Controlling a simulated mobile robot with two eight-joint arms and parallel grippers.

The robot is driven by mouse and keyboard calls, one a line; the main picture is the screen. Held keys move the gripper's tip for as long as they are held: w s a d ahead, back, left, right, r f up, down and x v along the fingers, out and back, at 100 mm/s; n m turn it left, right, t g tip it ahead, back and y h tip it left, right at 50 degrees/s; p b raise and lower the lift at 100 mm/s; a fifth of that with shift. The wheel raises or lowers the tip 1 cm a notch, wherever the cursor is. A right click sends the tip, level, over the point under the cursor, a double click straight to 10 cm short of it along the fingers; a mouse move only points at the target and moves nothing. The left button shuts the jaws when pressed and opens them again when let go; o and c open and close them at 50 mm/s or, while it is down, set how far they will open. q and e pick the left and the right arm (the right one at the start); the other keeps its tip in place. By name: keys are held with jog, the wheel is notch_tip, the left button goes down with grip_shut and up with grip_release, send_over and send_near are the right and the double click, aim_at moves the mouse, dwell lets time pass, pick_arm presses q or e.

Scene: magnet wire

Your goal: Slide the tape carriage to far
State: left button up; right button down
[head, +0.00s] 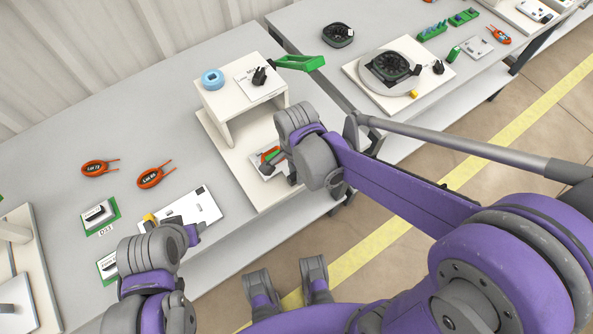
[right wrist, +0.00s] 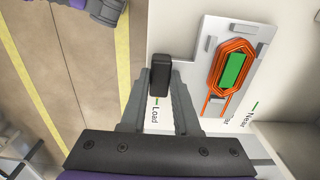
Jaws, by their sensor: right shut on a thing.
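My right gripper (right wrist: 160,88) is shut on a black upright handle (right wrist: 160,72), with one grey finger on either side of it. The handle stands beside the green mark of the "Load" label (right wrist: 155,114). To its right is a pale plate (right wrist: 213,62) carrying an orange wire coil (right wrist: 217,87) around a green block (right wrist: 234,70). In the head view my right gripper (head: 286,172) is at the lower shelf of the white stand, partly hidden by its wrist.
Orange coils (head: 155,177) and a white board (head: 190,207) lie on the table to the left. The "Near" label (right wrist: 254,119) is right of the plate.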

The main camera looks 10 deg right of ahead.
dwell(0.3)
jog(key=w+a, duration=0.1)
jog(key=w, duration=0.3)
jog(key=w+a, duration=0.2)
jog(key=w, duration=0.2)
jog(key=w+a, duration=0.1)
jog(key=w, duration=0.4)
jog(key=shift+a, duration=0.35)
jog(key=shift+s, duration=0.1)
jog(key=c, duration=0.6)
grip_release()
jog(key=shift+c, duration=0.2)
notch_tip(320, 180, up, 11)
jog(key=p, duration=0.1)
